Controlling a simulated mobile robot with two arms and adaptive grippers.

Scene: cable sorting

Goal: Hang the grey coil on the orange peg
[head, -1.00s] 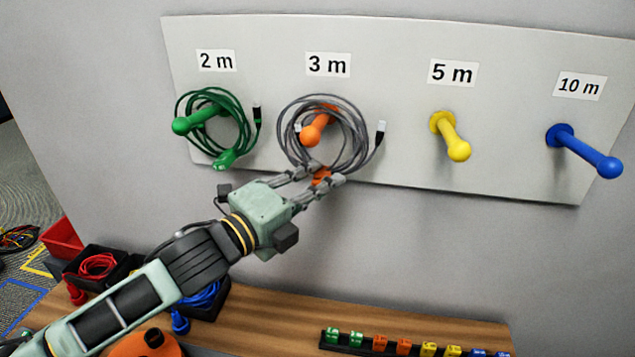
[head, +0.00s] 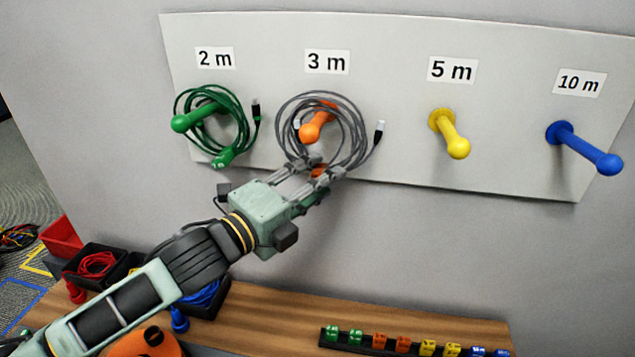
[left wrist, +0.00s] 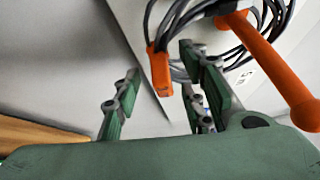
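The grey coil (head: 355,142) is at the panel under the 3 m label, with its loops around the orange peg (head: 314,127). The peg's tip pokes out through the ring towards me. The coil's orange tag (head: 317,171) is at its bottom. My left gripper (head: 323,165) is just below the coil. In the left wrist view, the left gripper (left wrist: 158,92) has its fingers apart, with the orange tag (left wrist: 160,74) between them and a gap visible on both sides. The orange peg (left wrist: 272,57) runs close by on the right there. My right gripper is not in view.
A green coil (head: 240,112) hangs on the green peg (head: 190,119) to the left. The yellow peg (head: 450,135) and blue peg (head: 585,149) are bare. Below are a wooden bench (head: 270,318), a rack of coloured tags (head: 410,345) and dark bins with red and blue cables.

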